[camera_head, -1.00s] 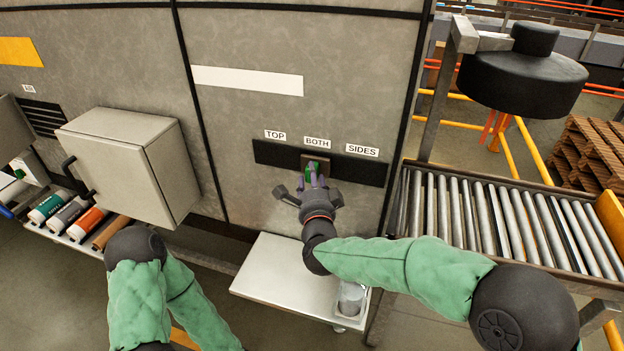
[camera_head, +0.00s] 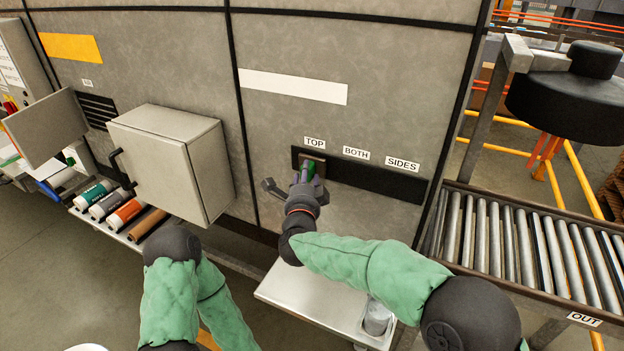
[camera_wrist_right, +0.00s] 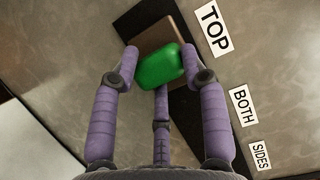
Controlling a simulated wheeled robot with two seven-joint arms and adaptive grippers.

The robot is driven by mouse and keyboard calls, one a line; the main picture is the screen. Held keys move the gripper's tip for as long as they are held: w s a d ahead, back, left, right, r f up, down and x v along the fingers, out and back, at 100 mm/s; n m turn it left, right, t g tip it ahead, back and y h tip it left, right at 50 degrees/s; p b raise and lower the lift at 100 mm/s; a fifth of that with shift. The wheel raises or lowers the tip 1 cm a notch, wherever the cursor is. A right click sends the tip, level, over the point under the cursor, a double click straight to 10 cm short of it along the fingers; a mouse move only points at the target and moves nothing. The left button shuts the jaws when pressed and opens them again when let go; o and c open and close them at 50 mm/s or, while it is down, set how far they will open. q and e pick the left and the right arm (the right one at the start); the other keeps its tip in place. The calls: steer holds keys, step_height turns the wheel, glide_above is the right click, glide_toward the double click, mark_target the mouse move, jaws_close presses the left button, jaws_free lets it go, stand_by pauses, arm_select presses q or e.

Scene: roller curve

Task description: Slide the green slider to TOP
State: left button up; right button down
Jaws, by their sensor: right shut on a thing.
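The green slider (camera_head: 308,170) sits on a brown block (camera_head: 320,161) in the dark track (camera_head: 378,182) on the grey panel. The block is at the track's left end, under the TOP label (camera_head: 314,142). The BOTH label (camera_head: 356,153) and the SIDES label (camera_head: 402,163) lie to its right. My right gripper (camera_head: 307,180) is shut on the slider. In the right wrist view, its purple fingers hold the green knob (camera_wrist_right: 160,66) beside the TOP label (camera_wrist_right: 214,31). My left gripper is not in view; only my left arm shows at the bottom.
A white shelf (camera_head: 310,300) with a glass (camera_head: 377,317) stands below the panel. A roller conveyor (camera_head: 530,245) is at right.

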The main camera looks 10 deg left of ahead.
steer(key=shift+s+a+f, duration=0.1)
steer(key=shift+a+f, duration=0.05)
steer(key=shift+f, duration=0.15)
steer(key=c, duration=0.6)
jaws_free()
steer(key=shift+o, duration=0.2)
steer(key=shift+a+r, duration=0.1)
steer(key=s+d, duration=0.1)
steer(key=s, duration=1)
steer(key=shift+s, duration=0.35)
